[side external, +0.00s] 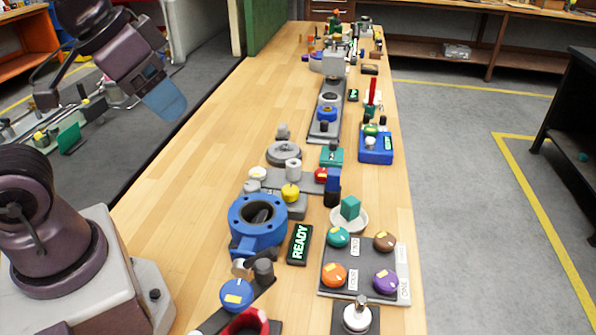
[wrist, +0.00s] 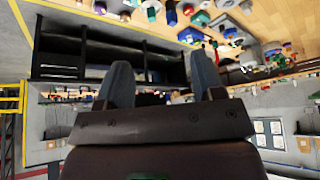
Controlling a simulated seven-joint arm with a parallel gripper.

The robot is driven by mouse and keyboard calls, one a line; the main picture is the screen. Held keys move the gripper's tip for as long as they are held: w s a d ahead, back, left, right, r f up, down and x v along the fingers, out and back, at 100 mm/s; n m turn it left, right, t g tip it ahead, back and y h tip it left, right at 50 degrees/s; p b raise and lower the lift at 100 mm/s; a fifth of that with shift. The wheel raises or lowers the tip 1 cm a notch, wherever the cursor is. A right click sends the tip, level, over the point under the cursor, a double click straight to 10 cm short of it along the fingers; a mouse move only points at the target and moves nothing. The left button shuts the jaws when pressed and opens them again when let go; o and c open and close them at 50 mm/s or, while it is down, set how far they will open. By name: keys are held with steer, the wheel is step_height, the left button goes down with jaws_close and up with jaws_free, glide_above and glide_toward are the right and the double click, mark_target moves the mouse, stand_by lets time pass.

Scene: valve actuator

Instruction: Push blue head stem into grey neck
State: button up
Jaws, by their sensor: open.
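A blue ring-shaped valve body (side external: 258,222) with a dark opening stands on the near half of the bench in the side view. In front of it is a round blue head (side external: 236,294) with a yellow mark, beside a dark grey cylinder (side external: 263,271). Whether the blue head's stem sits in a grey neck is too small to tell. My gripper (side external: 166,101) is raised at the upper left, apart from the bench parts. In the wrist view my gripper (wrist: 160,62) shows two spread fingers with nothing between them.
A READY display (side external: 299,244) lies right of the valve body. A plate (side external: 362,270) with several coloured knobs is at the right edge. A white-topped knob (side external: 357,314) is at the front. The bench's left strip (side external: 190,190) is clear.

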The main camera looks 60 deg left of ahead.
steer(key=w+d+f+n+t+h, duration=0.1)
steer(key=w+d+f+t, duration=0.15)
steer(key=w, duration=0.45)
steer(key=w+d+f+n+t, duration=0.1)
steer(key=w+d, duration=0.3)
steer(key=w, duration=0.4)
steer(key=w+d+f+n+t+h, duration=0.1)
steer(key=w+d+n+t, duration=0.1)
steer(key=w+d, duration=0.35)
steer(key=n+g+y, duration=0.1)
steer(key=n+y, duration=0.4)
steer(key=y, duration=0.7)
glide_toward(334, 173)
steer(key=x, duration=1)
